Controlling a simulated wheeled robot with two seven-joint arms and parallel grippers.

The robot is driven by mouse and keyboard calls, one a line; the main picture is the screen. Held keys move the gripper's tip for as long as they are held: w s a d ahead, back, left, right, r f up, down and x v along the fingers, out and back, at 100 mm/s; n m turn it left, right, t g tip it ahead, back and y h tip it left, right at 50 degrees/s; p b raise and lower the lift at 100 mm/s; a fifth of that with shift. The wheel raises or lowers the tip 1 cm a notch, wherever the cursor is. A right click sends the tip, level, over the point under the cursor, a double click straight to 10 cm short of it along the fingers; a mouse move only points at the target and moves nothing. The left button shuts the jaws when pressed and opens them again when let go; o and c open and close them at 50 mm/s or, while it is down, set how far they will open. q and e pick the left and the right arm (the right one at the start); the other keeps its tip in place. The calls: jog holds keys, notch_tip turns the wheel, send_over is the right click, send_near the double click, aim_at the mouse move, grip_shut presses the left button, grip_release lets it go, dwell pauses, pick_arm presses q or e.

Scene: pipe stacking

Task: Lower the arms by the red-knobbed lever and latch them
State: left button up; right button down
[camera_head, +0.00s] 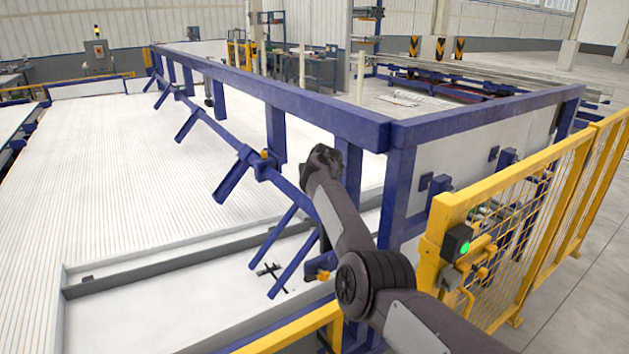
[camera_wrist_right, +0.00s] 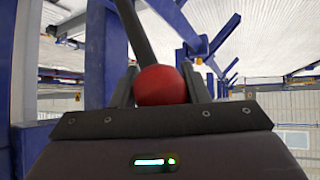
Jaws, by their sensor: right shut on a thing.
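The red knob (camera_wrist_right: 162,86) sits between the two fingers of my right gripper (camera_wrist_right: 160,92) in the right wrist view. The gripper is shut on it. The dark lever rod (camera_wrist_right: 135,30) runs from the knob up and to the left. In the head view my right arm comes in from the lower right; the knob and fingertips cannot be made out there. Several blue arms (camera_head: 232,180) slant down to the left from a long blue bar (camera_head: 210,122) beside the white ribbed bed. I cannot make out a latch. My left gripper is not in view.
A blue frame (camera_head: 300,108) runs along the bed (camera_head: 130,150) and turns right near my arm. A yellow mesh fence (camera_head: 545,205) with a green-lit box (camera_head: 457,243) stands at the right. A yellow rail (camera_head: 290,330) crosses the bottom.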

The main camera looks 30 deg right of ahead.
jog(key=shift+d+r, duration=0.2)
jog(key=shift+r, duration=0.2)
jog(key=c, duration=1.2)
grip_release()
jog(key=o, duration=0.4)
jog(key=shift+w+d+f, duration=0.1)
jog(key=shift+d+f, duration=0.05)
jog(key=shift+f, duration=0.15)
jog(key=shift+c, duration=0.2)
jog(key=shift+b+v, duration=0.6)
jog(key=shift+v, duration=0.45)
jog(key=b+v, duration=0.1)
jog(key=v, duration=0.4)
jog(key=shift+s+r, duration=0.25)
jog(key=shift+s, duration=0.05)
